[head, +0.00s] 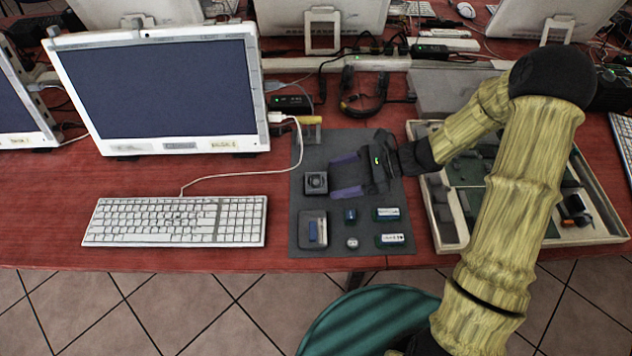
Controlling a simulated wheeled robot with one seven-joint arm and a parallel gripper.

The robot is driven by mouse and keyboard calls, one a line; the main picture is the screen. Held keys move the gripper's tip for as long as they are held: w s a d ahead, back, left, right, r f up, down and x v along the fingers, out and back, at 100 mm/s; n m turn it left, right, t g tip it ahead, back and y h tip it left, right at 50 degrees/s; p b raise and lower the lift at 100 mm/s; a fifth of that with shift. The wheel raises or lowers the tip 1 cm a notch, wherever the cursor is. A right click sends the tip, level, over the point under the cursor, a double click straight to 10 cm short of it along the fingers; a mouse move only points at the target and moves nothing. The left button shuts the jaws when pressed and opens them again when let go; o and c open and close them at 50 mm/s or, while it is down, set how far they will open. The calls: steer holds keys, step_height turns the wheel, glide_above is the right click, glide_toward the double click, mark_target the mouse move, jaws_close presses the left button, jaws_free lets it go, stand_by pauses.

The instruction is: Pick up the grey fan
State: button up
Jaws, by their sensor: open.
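The grey fan (316,182), a small dark square block with a round centre, lies on the dark grey mat (330,256) near its left edge. My gripper (333,177) is over the mat, just to the right of the fan, with its two purple fingers pointing left towards it. The fingers are spread wide and nothing shows between them. The fan appears just beyond the fingertips; the height of the gripper above the mat is hard to tell.
A keyboard (176,221) stands left, an open tray (447,227) right. A white cable (297,150) runs beside the mat.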

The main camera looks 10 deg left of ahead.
mark_target(318, 180)
steer(key=shift+r+b+x, duration=0.15)
steer(key=shift+x, duration=1.15)
steer(key=shift+r+b+x, duration=0.15)
steer(key=shift+r+x, duration=0.05)
steer(key=shift+x, duration=1.15)
steer(key=shift+a, duration=0.15)
steer(key=c, duration=0.8)
